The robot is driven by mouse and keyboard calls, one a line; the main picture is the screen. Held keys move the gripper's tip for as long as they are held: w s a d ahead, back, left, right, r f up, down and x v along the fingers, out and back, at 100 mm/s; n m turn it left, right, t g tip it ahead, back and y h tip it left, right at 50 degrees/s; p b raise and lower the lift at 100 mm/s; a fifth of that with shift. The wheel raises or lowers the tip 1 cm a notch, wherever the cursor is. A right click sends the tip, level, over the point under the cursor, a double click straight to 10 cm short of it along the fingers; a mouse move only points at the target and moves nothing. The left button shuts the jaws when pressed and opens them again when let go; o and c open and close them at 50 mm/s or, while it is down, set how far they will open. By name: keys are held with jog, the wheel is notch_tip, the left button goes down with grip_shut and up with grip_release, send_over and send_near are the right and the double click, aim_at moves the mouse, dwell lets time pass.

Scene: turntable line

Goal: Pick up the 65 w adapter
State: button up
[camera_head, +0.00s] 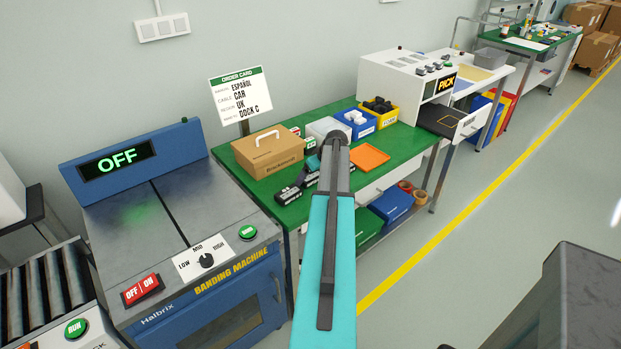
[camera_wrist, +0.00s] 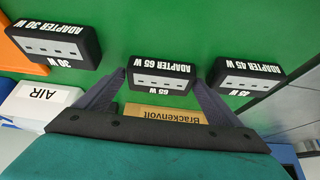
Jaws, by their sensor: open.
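The 65 W adapter (camera_wrist: 161,75) is a black block with white lettering and several small ports. It lies on the green tabletop in the middle of the wrist view. My gripper (camera_wrist: 160,88) is open, with one finger at each side of this adapter in the picture; I cannot tell whether they touch it. The 30 W adapter (camera_wrist: 54,44) lies to the left and the 45 W adapter (camera_wrist: 249,76) to the right, outside the fingers.
A cardboard Brackenvolt box (camera_head: 268,151) stands on the green bench (camera_head: 398,147), with an order card (camera_head: 241,96) behind it. The banding machine (camera_head: 180,225) is at left, reading OFF.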

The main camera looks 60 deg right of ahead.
aim_at(312, 176)
dwell(0.5)
jog(key=c, duration=1)
jog(key=shift+r, duration=0.2)
jog(key=shift+r+b, duration=0.7)
jog(key=shift+r, duration=0.95)
jog(key=s+a+b, duration=0.1)
jog(key=s, duration=0.4)
jog(key=s+a+r+b, duration=0.1)
jog(key=s, duration=0.4)
jog(key=s+a+b, duration=0.1)
jog(key=s, duration=0.4)
jog(key=shift+s+a+r, duration=0.1)
jog(key=shift+s+r, duration=0.1)
jog(key=shift+s, duration=0.1)
